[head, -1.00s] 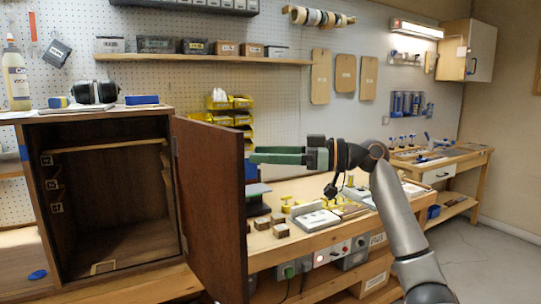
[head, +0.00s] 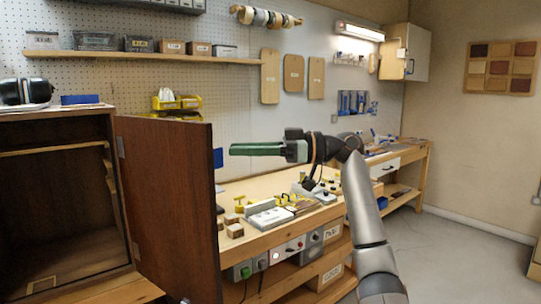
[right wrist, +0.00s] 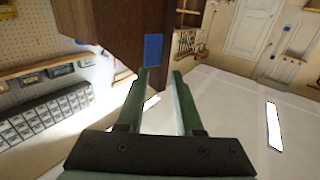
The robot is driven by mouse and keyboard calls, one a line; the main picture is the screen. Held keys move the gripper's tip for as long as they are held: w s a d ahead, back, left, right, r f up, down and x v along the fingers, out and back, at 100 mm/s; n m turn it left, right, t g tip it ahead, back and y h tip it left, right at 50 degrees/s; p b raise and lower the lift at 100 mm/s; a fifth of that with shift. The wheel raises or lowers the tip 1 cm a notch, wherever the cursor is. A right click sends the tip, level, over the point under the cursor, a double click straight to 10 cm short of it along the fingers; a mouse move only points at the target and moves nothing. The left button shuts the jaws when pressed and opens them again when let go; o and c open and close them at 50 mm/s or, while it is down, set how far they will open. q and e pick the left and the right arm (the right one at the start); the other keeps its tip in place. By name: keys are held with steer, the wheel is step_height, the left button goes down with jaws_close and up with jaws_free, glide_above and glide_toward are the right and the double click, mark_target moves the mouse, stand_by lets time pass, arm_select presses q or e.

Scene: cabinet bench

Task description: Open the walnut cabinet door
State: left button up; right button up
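The walnut cabinet (head: 62,117) stands at the left of the head view, its dark interior and a shelf showing. Its door (head: 168,200) stands swung open, hinged on the cabinet's right side and jutting toward me. My right gripper (head: 232,150) is to the right of the door's free edge, near its top, fingers pointing left. In the head view its fingers overlap. In the right wrist view the fingers (right wrist: 161,76) are apart with nothing between them. A dark brown panel (right wrist: 110,25) with a blue patch (right wrist: 153,48) lies beyond the fingertips. My left gripper is not in view.
A workbench (head: 290,188) with small blocks and fixtures runs behind my right arm. A wall shelf (head: 140,57) with boxes hangs above. Ear defenders (head: 25,92) and a blue item (head: 80,99) sit on the cabinet top. Open floor (head: 450,250) lies at right.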

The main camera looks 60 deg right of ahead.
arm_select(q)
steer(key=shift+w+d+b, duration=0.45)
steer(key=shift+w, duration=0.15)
arm_select(e)
steer(key=v, duration=0.6)
steer(key=shift+s, duration=0.4)
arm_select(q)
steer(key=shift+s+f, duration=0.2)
arm_select(e)
steer(key=shift+r, duration=0.1)
